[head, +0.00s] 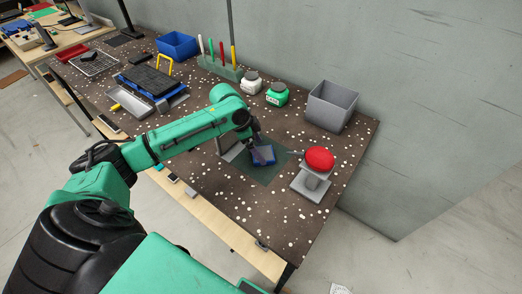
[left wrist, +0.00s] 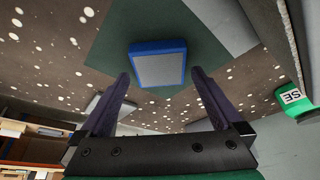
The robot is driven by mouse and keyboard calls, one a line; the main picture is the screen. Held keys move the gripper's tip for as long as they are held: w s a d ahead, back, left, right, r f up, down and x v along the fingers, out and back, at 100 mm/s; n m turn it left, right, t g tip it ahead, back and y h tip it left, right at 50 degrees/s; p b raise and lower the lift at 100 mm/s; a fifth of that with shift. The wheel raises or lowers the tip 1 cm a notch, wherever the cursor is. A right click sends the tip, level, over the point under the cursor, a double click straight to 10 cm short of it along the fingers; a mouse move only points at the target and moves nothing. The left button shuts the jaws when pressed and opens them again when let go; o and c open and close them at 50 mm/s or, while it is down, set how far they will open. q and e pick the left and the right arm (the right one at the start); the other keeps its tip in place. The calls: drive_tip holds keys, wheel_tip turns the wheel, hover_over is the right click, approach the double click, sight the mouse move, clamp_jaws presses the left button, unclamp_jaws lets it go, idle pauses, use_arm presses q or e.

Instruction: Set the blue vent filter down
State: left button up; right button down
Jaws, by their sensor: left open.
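The blue vent filter (head: 264,156) is a small block with a blue frame, on the dark green mat (head: 262,176) on the speckled table. In the left wrist view, the filter (left wrist: 158,65) shows its grey face inside the blue rim, against the mat (left wrist: 108,48). My left gripper (head: 257,149) is directly over the filter in the head view. In the left wrist view, my left gripper (left wrist: 160,73) is open, with one dark finger on each side of the filter's near edge and visible gaps between. My right gripper is not in view.
A red button on a grey stand (head: 319,160) is right of the mat, and a grey bin (head: 332,107) stands behind it. A grey panel (head: 231,147) is beside the mat. The table's front right is clear.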

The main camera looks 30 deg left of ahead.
use_arm(q)
drive_tip(key=v, duration=1)
